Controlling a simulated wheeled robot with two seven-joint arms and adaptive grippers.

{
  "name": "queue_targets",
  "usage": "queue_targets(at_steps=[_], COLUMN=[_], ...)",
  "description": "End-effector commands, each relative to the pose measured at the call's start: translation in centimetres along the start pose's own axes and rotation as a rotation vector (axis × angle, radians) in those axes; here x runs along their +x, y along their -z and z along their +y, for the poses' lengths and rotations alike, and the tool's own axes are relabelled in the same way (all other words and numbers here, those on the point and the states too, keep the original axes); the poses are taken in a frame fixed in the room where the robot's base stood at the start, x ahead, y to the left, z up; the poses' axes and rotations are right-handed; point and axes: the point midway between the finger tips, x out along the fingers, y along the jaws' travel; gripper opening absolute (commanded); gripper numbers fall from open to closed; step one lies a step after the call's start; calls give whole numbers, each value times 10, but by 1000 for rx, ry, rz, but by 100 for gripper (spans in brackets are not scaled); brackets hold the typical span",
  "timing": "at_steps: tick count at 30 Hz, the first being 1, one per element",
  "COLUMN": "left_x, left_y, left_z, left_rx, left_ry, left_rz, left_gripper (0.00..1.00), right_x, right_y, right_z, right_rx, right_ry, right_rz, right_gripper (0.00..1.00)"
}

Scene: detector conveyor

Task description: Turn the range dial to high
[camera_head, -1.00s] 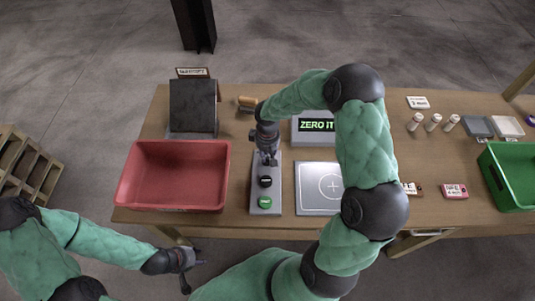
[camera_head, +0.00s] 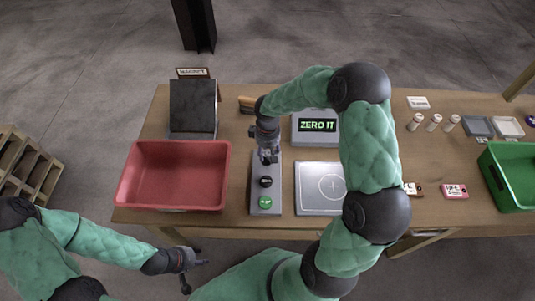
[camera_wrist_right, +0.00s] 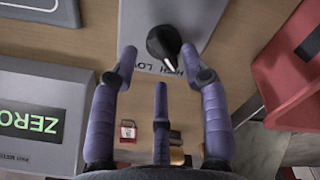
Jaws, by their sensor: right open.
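The range dial (camera_wrist_right: 163,42) is a round black knob on a light grey panel (camera_wrist_right: 197,15) in the right wrist view. HIGH and LOW lettering is printed beside it, partly hidden. My right gripper (camera_wrist_right: 157,56) is open, its fingertips apart on either side of the dial's near edge; contact cannot be told. In the head view my right gripper (camera_head: 267,157) is over the far part of the grey control panel (camera_head: 275,188), hiding the dial. My left gripper (camera_head: 189,272) hangs open and empty in front of the table.
Black and green buttons (camera_head: 265,202) sit on the near part of the panel. A red bin (camera_head: 175,206) stands to its left, a scale plate (camera_head: 312,205) to its right.

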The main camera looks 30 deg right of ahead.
Motion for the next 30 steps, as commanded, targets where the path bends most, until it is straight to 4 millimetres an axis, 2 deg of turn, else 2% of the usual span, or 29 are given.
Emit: queue_targets(at_steps=[9,15,21,30], left_x=[0,0,0,0], left_y=[0,0,0,0], left_z=[0,0,0,0], left_rx=[0,0,0,0], left_ry=[0,0,0,0], left_rz=[0,0,0,0], left_gripper=[40,40,40,40], right_x=[-64,-90,-98,-98], right_y=[1,1,0,0], right_z=[0,0,-1,0], right_rx=[-1,-2,-2,-2], right_ry=[-1,0,1,1], right_rz=[4,2,0,0], right_gripper=[46,46,46,46])
